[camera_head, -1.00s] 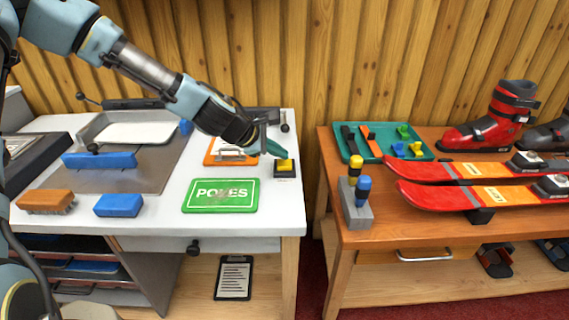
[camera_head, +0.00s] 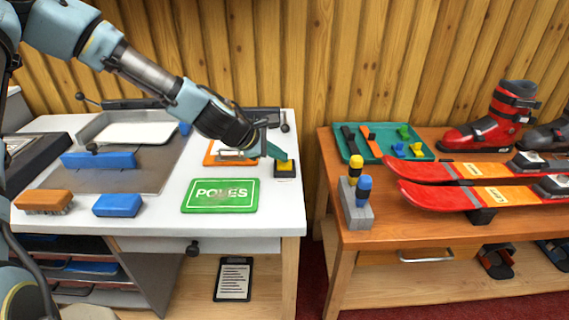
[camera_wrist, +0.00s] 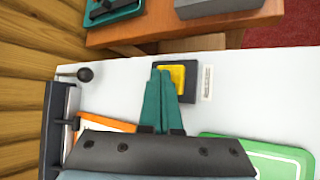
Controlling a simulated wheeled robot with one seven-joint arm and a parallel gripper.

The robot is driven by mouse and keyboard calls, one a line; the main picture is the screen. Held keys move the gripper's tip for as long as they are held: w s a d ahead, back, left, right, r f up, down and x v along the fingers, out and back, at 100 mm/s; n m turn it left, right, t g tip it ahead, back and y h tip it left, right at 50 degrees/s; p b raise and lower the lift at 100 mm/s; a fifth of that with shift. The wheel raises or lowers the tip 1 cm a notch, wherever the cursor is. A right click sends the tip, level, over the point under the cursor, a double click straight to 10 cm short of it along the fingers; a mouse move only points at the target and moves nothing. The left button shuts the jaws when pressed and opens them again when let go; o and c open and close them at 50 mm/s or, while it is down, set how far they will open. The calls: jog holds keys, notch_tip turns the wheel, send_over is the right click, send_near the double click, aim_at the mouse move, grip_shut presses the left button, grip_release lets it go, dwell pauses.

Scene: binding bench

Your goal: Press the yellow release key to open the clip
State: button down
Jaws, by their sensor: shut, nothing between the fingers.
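The yellow release key (camera_head: 285,165) sits on a small dark base (camera_head: 285,173) near the right edge of the white bench. My gripper (camera_head: 285,156) is shut, its teal fingers angled down with the tips at the key. In the wrist view the shut fingertips (camera_wrist: 161,72) overlap the left part of the yellow key (camera_wrist: 176,79); whether they touch it I cannot tell. The clip (camera_head: 236,154), a metal piece on an orange board (camera_head: 211,157), lies behind and left of the key, partly hidden by my gripper. Whether the clip is open I cannot tell.
A blue block (camera_head: 118,205) and an orange brush (camera_head: 44,201) lie farther left. A gap separates the white bench from the wooden table (camera_head: 400,235) with skis.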

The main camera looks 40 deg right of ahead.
aim_at(280, 164)
jog(key=shift+f, duration=0.35)
jog(key=shift+r, duration=0.15)
dwell(0.4)
jog(key=shift+r+p, duration=0.65)
jog(key=shift+r, duration=0.2)
jog(key=shift+r, duration=0.15)
jog(key=shift+r+p, duration=2)
jog(key=shift+r, duration=0.35)
